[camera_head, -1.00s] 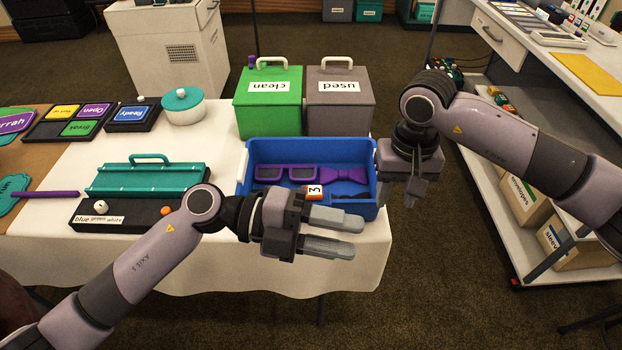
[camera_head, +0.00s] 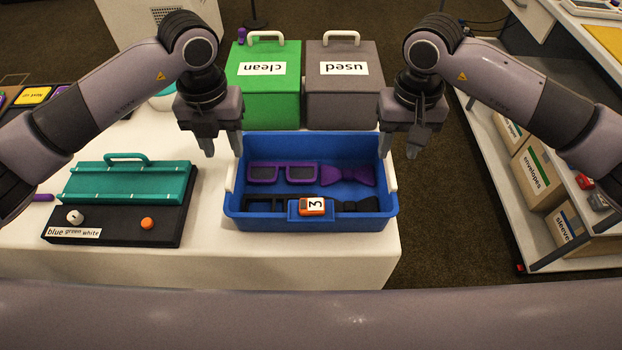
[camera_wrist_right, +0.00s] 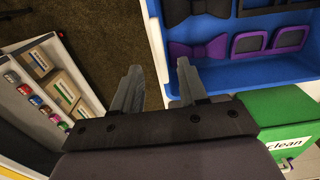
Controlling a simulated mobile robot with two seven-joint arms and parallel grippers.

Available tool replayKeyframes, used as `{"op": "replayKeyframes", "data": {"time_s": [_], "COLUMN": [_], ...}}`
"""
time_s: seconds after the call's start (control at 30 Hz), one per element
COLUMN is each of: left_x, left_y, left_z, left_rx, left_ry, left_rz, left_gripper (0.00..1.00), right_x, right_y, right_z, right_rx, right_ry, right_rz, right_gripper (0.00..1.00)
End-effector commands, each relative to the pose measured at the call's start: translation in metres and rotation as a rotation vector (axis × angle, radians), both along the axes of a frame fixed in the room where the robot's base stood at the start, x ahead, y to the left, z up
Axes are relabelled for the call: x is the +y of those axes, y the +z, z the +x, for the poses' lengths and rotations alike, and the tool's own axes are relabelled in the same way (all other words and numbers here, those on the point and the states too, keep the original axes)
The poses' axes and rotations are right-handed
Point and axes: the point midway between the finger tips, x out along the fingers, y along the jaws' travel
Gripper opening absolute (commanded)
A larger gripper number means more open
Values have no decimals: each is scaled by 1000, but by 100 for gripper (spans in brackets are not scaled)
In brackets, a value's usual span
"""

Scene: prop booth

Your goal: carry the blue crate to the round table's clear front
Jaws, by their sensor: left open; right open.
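The blue crate (camera_head: 262,222) sits upright on a white-topped table, with a white handle at each end. My left gripper (camera_head: 224,147) is open, pointing down near the crate's left handle (camera_head: 230,176). My right gripper (camera_head: 398,147) is open, pointing down near the right handle (camera_head: 391,172). In the right wrist view, that handle (camera_wrist_right: 155,38) lines up between the open fingers (camera_wrist_right: 160,82). No round table is in view.
A green "clean" box (camera_head: 262,95) and a grey "used" box (camera_head: 343,100) stand just behind the crate. A teal-and-black tray (camera_head: 128,185) lies to its left. A shelf with cardboard boxes (camera_head: 535,172) is at the right, across open floor.

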Motion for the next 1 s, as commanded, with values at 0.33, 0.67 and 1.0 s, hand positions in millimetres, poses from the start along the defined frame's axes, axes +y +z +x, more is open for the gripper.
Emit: {"op": "replayKeyframes", "data": {"time_s": [0.33,0.67,1.0], "left_x": [-1,-1,-1], "left_y": [-25,-66,-72], "left_z": [-1,-1,0], "left_rx": [4,2,1], "left_ry": [-2,-2,-2], "left_rz": [-2,-4,-4], "left_gripper": [43,43,43], "right_x": [0,0,0], "right_y": [-25,-66,-72], "right_z": [-1,0,0], "right_rx": [5,1,0], "right_ry": [-1,-1,0], "right_rz": [0,1,0], "right_gripper": [43,43,43]}}
